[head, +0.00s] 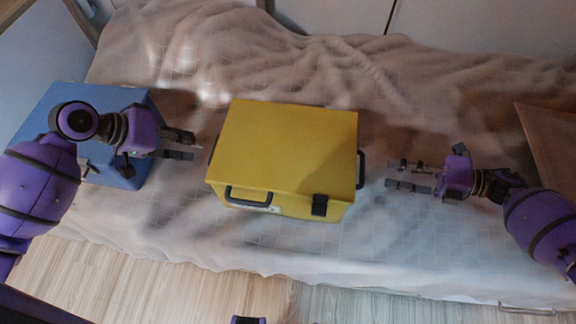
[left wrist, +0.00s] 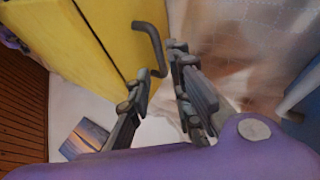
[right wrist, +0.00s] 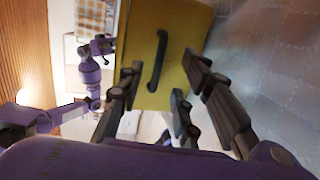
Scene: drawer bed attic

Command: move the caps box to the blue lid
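The caps box appears to be the yellow box (head: 285,145), standing closed on the bed with black handles on its left and right sides. The blue lid (head: 75,115) is at the left, partly hidden behind my left arm. My left gripper (head: 196,146) is open just left of the box. In the left wrist view, the box's side handle (left wrist: 153,48) is just ahead of the fingers. My right gripper (head: 387,175) is open and empty, a short gap right of the box. The right wrist view shows the right-side handle (right wrist: 157,60) ahead, between the open fingers.
The bed's pale cover (head: 300,245) is wrinkled at the back and clear in front of the yellow box. A brown panel (head: 550,145) lies at the far right. The wooden floor (head: 150,280) is along the front.

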